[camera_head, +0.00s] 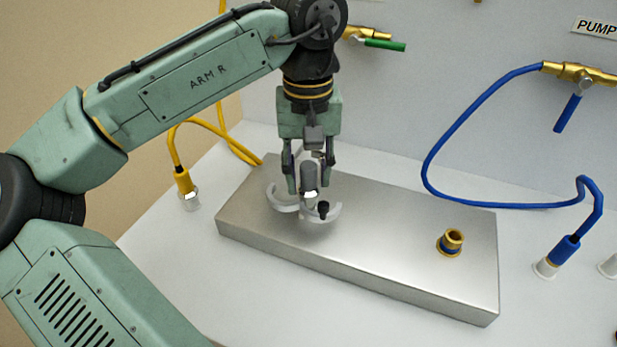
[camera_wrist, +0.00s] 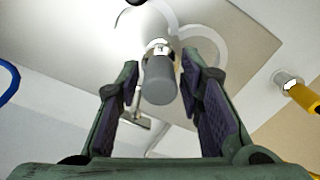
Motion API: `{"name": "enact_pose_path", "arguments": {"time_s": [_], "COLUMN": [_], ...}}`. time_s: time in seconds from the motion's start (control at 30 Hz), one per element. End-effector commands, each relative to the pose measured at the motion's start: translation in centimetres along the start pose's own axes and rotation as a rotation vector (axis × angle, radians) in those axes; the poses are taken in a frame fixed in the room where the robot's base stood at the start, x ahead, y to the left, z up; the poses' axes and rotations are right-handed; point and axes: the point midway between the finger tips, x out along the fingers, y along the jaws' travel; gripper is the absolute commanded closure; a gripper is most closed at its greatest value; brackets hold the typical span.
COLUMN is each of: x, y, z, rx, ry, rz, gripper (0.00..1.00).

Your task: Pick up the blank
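The blank looks to be the grey cylinder with a shiny metal lower end (camera_head: 309,177), upright at the left part of the metal block (camera_head: 400,240). In the wrist view the grey blank (camera_wrist: 159,82) lies between the two dark-padded fingers of my gripper (camera_wrist: 160,68). A gap shows on both sides, so the gripper is open and not closed on it. The blank's foot is partly hidden in the head view.
A small black knob (camera_head: 323,209) stands close beside the blank. A brass fitting (camera_head: 451,241) sits at the block's right. A blue hose (camera_head: 470,95) hangs from a wall valve and a yellow hose (camera_head: 177,150) runs at the left. The block's middle is clear.

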Motion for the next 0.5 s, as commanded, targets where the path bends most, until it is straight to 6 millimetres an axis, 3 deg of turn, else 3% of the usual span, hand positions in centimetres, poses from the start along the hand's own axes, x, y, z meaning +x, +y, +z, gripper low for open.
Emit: {"name": "enact_pose_path", "arguments": {"time_s": [0.5], "x": [-0.03], "y": [-0.01], "z": [0.00], "rx": [0.000], "ry": [0.000], "rz": [0.000], "gripper": [1.00]}}
